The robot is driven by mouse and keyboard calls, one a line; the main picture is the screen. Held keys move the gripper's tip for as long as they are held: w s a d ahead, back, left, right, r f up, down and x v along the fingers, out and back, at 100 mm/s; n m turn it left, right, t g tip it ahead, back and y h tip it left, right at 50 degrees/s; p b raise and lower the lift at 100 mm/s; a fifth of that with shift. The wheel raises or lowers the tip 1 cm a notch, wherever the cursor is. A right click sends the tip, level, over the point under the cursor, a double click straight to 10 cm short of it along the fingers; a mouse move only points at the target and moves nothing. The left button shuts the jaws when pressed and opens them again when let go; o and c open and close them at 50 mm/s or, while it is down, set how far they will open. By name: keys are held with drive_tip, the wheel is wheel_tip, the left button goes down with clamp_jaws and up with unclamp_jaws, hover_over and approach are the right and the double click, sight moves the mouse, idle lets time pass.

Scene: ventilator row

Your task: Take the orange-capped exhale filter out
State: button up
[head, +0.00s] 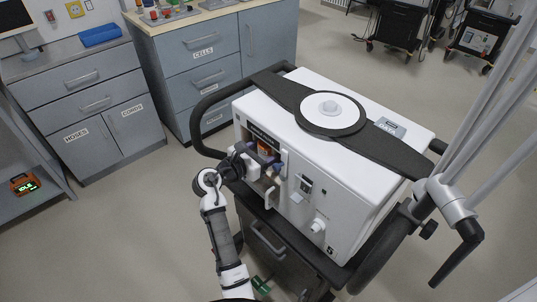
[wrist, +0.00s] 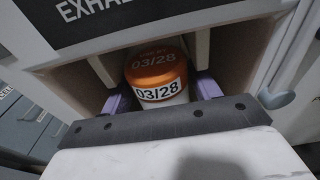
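The orange-capped exhale filter (wrist: 156,62) sits inside an open bay of the white ventilator (head: 335,170). Its cap and the white label below both read 03/28. A dark sign beginning "EXHA" (wrist: 88,10) is above the bay. The orange cap (head: 265,146) also shows small in the head view, partly hidden by my gripper. My gripper (wrist: 162,92) is at the bay opening with its purple fingers apart, one on each side of the filter. The filter's lower part is hidden.
A grey knob (wrist: 277,96) is at the right. In the head view, a black rail (head: 205,110) is left of the ventilator, and blue-grey cabinets (head: 215,80) stand behind. Floor at the left is clear.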

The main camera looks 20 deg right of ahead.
drive_tip(key=c, duration=0.6)
drive_tip(key=shift+r, duration=0.1)
drive_tip(key=shift+r+p, duration=0.5)
drive_tip(key=shift+p, duration=0.5)
drive_tip(key=shift+s+a, duration=0.1)
drive_tip(key=shift+a, duration=0.2)
drive_tip(key=p+v, duration=0.2)
drive_tip(key=v, duration=0.2)
drive_tip(key=f+p+v, duration=0.1)
drive_tip(key=p+v, duration=0.1)
drive_tip(key=v, duration=0.2)
drive_tip(key=p+v, duration=0.3)
drive_tip(key=v, duration=0.1)
drive_tip(key=shift+s+a+f, duration=0.2)
drive_tip(key=shift+f, duration=0.1)
drive_tip(key=shift+f, duration=0.1)
